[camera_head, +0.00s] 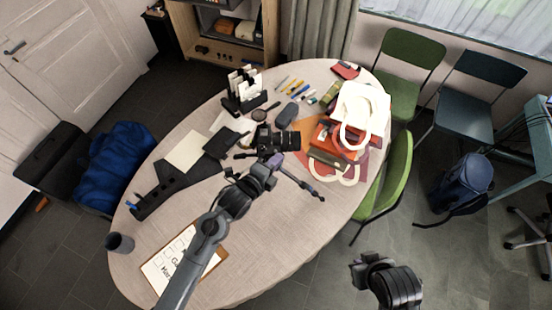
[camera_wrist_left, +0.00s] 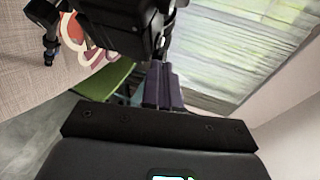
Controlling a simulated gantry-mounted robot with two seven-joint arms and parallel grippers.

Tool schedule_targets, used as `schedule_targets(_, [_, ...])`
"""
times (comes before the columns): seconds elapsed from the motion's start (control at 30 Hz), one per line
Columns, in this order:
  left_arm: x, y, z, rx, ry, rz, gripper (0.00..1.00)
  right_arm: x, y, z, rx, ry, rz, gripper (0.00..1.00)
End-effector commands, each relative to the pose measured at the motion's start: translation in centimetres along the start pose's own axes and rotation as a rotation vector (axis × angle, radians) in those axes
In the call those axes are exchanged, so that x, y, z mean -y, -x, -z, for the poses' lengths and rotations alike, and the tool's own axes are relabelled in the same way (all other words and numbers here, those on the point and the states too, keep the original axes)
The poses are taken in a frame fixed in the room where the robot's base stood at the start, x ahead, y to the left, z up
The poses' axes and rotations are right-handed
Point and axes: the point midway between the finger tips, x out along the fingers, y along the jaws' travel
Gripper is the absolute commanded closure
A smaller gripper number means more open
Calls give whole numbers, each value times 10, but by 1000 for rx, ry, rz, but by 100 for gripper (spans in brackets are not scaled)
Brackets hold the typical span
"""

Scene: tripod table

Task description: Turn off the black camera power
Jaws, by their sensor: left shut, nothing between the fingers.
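The black camera (camera_head: 277,140) sits on a small tripod (camera_head: 301,184) near the middle of the oval table, its lens pointing right in the head view. In the left wrist view the dark camera body (camera_wrist_left: 125,22) fills the upper part of the picture. My left gripper (camera_head: 272,161) is shut and empty, close to the near side of the camera. Its fingers (camera_wrist_left: 163,86) show together just below the camera body; I cannot tell whether they touch it. The power switch is too small or hidden to make out. My right gripper (camera_head: 366,268) is away from the table at the lower right, its jaws unclear.
The table (camera_head: 272,225) is bare in front of the tripod. A white tote bag (camera_head: 365,103) and red pouches lie right of the camera. A black file holder (camera_head: 245,94) stands behind it. A clipboard (camera_head: 182,259) and a dark cup (camera_head: 119,243) are at the near left.

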Motion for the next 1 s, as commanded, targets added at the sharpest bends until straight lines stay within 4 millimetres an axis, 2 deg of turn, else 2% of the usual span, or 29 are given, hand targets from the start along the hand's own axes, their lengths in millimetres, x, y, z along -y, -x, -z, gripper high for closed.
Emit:
schedule_targets(0.47, [1, -2, 0, 3, 1, 0, 100, 2, 0, 0, -1, -7, 6, 100])
schedule_targets(1.0, [2, -8, 9, 75, 25, 1, 100, 3, -2, 0, -1, -9, 8, 100])
